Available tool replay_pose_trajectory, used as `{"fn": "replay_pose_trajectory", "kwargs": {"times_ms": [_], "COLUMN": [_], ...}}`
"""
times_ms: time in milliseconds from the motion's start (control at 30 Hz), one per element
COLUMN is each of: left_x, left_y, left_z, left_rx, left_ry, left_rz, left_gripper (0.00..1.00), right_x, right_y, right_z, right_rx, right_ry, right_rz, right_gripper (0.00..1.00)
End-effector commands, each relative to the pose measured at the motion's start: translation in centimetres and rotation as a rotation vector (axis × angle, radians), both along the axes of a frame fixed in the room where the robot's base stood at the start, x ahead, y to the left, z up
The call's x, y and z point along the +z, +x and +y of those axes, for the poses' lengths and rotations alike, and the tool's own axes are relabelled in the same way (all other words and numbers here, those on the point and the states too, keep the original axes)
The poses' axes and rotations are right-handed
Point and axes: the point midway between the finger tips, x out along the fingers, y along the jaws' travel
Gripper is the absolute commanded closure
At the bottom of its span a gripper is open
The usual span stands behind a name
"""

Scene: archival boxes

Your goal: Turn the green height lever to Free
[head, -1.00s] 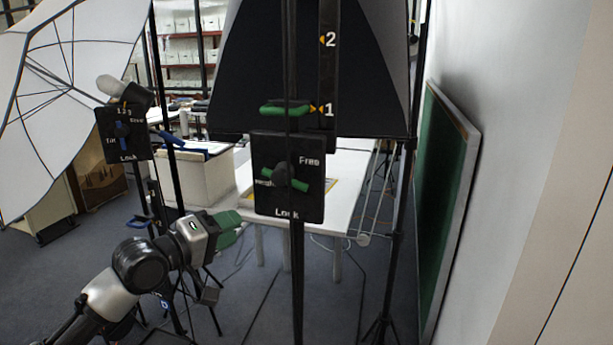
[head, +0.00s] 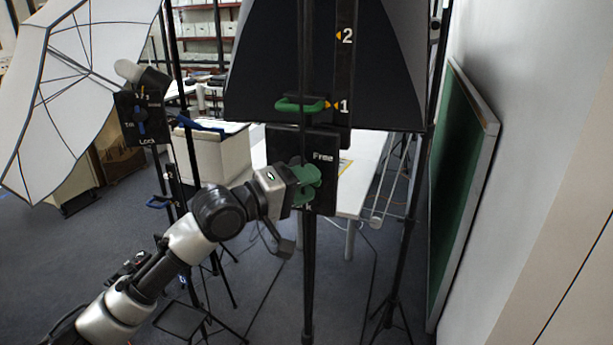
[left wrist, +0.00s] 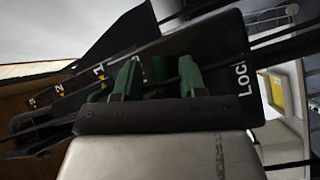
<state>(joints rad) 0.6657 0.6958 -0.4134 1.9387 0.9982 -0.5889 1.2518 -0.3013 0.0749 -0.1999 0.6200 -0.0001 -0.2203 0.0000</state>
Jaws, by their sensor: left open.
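The black lever plate (head: 322,172) hangs on a dark upright pole, with "Free" at its upper right and "Lock" at its bottom, mostly covered. My left gripper (head: 308,182), with green fingers, is in front of the plate and hides the green height lever in the head view. In the left wrist view, my left gripper (left wrist: 158,80) is open, one finger on each side of a green piece that looks like the height lever (left wrist: 159,72). I cannot tell whether the fingers touch it. My right gripper is not in view.
A green handle (head: 300,105) sits above the plate beside the scale mark 1. A second plate (head: 143,118) with a blue lever stands left, by a white umbrella (head: 75,95). A dark softbox (head: 270,60) and white table (head: 362,180) are behind. A green board (head: 465,180) leans at right.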

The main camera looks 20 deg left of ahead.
Motion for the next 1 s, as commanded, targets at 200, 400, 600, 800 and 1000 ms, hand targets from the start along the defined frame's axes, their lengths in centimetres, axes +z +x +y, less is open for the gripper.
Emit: {"fn": "replay_pose_trajectory", "kwargs": {"times_ms": [200,400,600,800,1000], "left_x": [-0.1,-0.1,-0.1,0.3,0.9], "left_y": [0.3,0.3,0.3,0.3,0.3], "left_z": [-0.2,-0.2,-0.2,-0.4,-0.5], "left_rx": [0.000,0.000,0.000,-0.002,-0.001], "left_ry": [0.000,0.001,0.001,-0.082,-0.270], "left_rz": [0.000,0.001,0.001,0.008,0.014], "left_gripper": [0.59,0.73,1.00,1.00,1.00], "right_x": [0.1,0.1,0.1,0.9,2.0], "right_y": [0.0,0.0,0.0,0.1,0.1], "right_z": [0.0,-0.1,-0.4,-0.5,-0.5], "right_rx": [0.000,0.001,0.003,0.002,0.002], "right_ry": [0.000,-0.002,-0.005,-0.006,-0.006], "right_rz": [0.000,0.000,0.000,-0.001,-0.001], "right_gripper": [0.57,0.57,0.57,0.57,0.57]}}
